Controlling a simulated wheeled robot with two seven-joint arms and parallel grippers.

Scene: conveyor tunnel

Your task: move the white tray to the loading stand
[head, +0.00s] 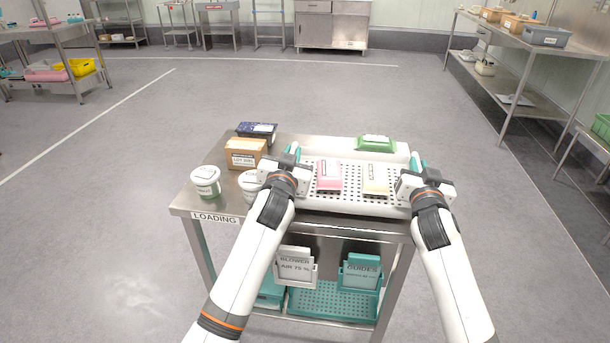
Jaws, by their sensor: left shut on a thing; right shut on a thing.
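The white tray (325,207) is perforated and sits on or just above the top of the steel loading stand (228,181), toward its right side. I cannot tell whether it touches the top. It carries a pink pack (329,176), a cream pack (375,180) and a green pack (375,143). My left gripper (290,165) is shut on the tray's left end. My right gripper (415,172) is shut on its right end. The grippers hide parts of both tray ends.
On the stand's left side are a cardboard box (246,154), a dark blue box (257,130), a white tub (205,181) and another tub (250,184) partly behind my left arm. The lower shelf holds teal bins (333,302). Open floor surrounds the stand.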

